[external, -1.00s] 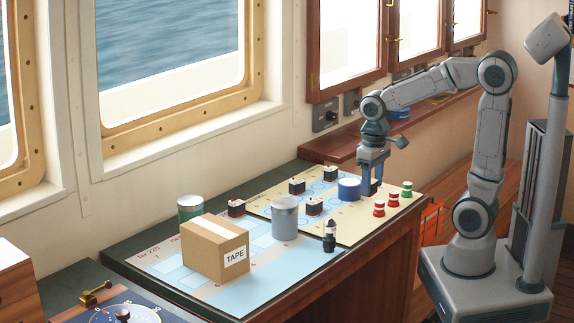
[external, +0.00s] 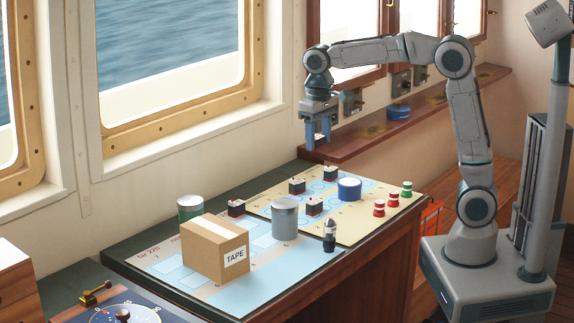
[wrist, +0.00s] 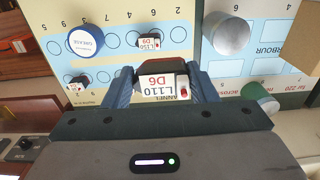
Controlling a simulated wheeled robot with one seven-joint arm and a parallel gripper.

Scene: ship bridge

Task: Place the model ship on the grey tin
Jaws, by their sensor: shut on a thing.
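My gripper (external: 318,146) is shut on a small model ship (wrist: 162,86), with a dark hull and a white labelled top. In the wrist view the ship sits between the fingertips; in the external view it is hard to make out. The gripper hangs above the window side of the table. The grey tin (external: 285,218) stands upright on the chart, nearer the camera and left of my gripper. It also shows in the wrist view (wrist: 228,32), up and right of the held ship, apart from it. Its top looks bare.
Similar small ships (external: 297,186) (external: 314,207) (external: 236,208) stand on the charts. A blue tin (external: 349,189) is right of the grey tin. A green tin (external: 190,208) and a cardboard box (external: 215,248) are left.

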